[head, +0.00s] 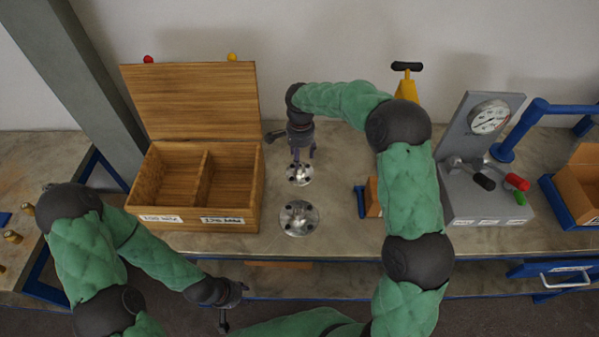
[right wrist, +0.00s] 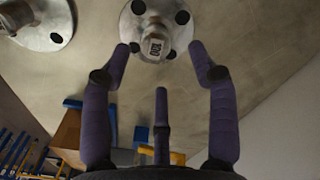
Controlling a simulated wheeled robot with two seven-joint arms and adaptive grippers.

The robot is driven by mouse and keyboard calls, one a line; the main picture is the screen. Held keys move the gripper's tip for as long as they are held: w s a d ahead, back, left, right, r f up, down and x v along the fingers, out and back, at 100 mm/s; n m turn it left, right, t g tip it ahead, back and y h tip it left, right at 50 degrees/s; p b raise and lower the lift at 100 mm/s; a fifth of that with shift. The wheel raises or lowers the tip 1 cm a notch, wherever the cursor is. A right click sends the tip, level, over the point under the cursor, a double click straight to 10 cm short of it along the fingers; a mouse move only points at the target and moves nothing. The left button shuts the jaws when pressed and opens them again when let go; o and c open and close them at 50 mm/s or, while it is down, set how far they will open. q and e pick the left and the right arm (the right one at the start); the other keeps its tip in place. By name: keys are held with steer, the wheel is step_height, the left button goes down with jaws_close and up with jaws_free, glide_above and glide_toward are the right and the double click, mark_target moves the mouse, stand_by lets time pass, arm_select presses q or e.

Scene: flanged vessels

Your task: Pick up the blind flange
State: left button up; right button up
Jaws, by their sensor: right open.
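Two grey metal flanges with bolt holes and a raised centre lie on the bench. The smaller-looking flange (head: 299,175) is at the back, and a larger one (head: 299,217) is in front of it. I cannot tell for certain which is the blind flange. My right gripper (head: 302,153) points down just above the back flange. In the right wrist view, the open purple fingers (right wrist: 159,52) spread to either side of a flange (right wrist: 152,32) whose centre knob bears a number; nothing is held. Another flange (right wrist: 42,22) shows at upper left. My left gripper (head: 228,300) is low, before the bench edge, its fingers unclear.
An open two-compartment wooden box (head: 195,190) with labels stands left of the flanges. A gauge panel (head: 486,165) with levers stands at right. A small brown block (head: 373,197) with a blue part is behind my right arm. Bench around the front flange is clear.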

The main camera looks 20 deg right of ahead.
mark_target(300, 170)
steer(key=f, duration=0.2)
steer(key=f+b, duration=0.1)
steer(key=f, duration=0.2)
steer(key=shift+s+a+f, duration=0.15)
steer(key=shift+s+f, duration=0.05)
steer(key=shift+f, duration=0.1)
steer(key=shift+r, duration=0.1)
jaws_close()
